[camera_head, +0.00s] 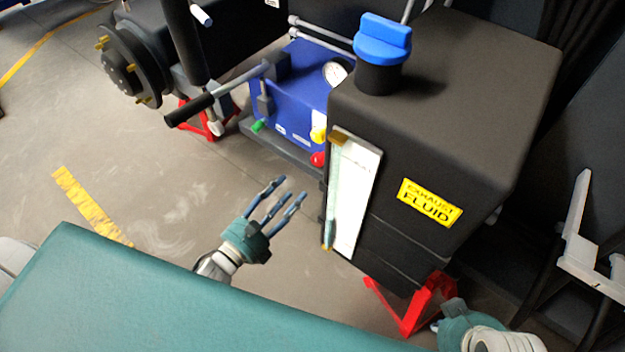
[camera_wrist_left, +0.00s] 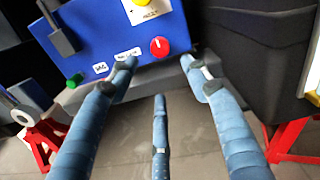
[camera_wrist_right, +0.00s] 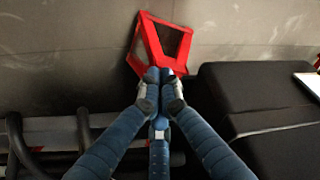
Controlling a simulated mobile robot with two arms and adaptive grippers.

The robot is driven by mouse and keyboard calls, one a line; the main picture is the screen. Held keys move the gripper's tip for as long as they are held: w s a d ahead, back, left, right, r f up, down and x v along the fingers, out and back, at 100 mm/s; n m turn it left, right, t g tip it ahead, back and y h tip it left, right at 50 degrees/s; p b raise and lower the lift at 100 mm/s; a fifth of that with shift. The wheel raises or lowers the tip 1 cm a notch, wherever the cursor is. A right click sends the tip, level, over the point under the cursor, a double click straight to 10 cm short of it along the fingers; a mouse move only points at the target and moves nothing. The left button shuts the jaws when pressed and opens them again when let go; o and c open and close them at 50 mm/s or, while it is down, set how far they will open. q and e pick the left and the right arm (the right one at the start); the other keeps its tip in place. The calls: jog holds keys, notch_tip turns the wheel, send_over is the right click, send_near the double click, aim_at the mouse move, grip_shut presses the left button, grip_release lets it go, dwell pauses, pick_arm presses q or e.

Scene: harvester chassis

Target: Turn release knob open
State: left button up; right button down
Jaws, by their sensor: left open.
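A blue pump box (camera_head: 288,95) stands on the floor beside the black exhaust fluid tank. A red knob (camera_wrist_left: 159,47) with a white mark is on its front, and it also shows in the head view (camera_head: 318,159). A yellow knob (camera_head: 318,135) is above it and a green knob (camera_head: 257,127) is to the left.
The black tank (camera_head: 455,90) with a blue cap (camera_head: 383,38) stands right of my left gripper. A black-handled lever (camera_head: 190,110) juts out at the left. Red stands (camera_head: 412,305) support the chassis. Floor left of my left gripper is clear.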

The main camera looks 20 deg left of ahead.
aim_at(316, 162)
pick_arm(q)
jog(key=shift+m, duration=0.3)
jog(key=x, duration=0.7)
jog(key=b+x, duration=0.1)
jog(key=x, duration=0.3)
jog(key=shift+d+r, duration=0.1)
jog(key=shift+r, duration=0.2)
jog(key=c, duration=1.1)
